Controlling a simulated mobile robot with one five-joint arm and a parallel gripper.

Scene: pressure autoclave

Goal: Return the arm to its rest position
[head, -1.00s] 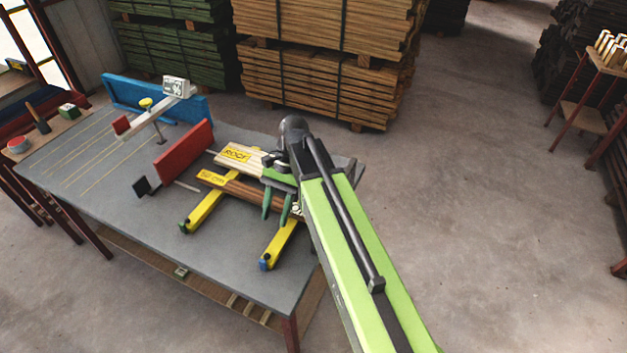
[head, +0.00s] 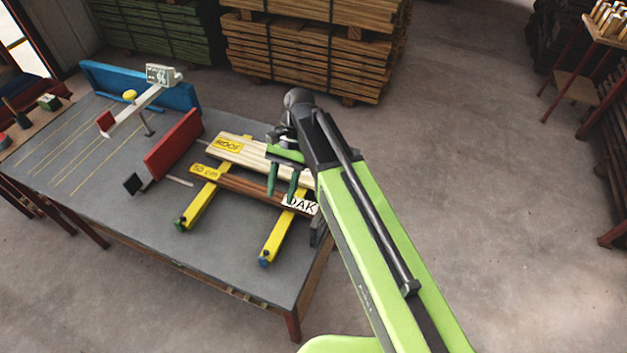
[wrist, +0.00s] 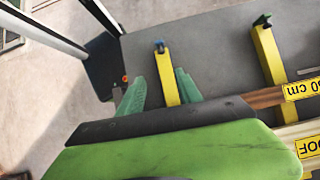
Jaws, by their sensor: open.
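My green arm (head: 375,230) reaches from the bottom right over the right end of the grey table (head: 215,265). My gripper (head: 281,196) is open with its green fingers pointing down above the boards. Nothing shows between the fingers in the head view. In the wrist view my gripper (wrist: 160,92) has its two fingers apart, with a yellow bar (wrist: 166,75) seen between them, beyond the gripper body. I cannot tell the exact height above the table.
A pale ROOF board (head: 255,153) and a brown OAK board (head: 245,185) lie across yellow bars (head: 200,203). A red block (head: 173,150), blue fence (head: 185,97) and white display (head: 160,74) stand left. Open floor (head: 470,200) lies right; lumber stacks (head: 300,60) stand behind.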

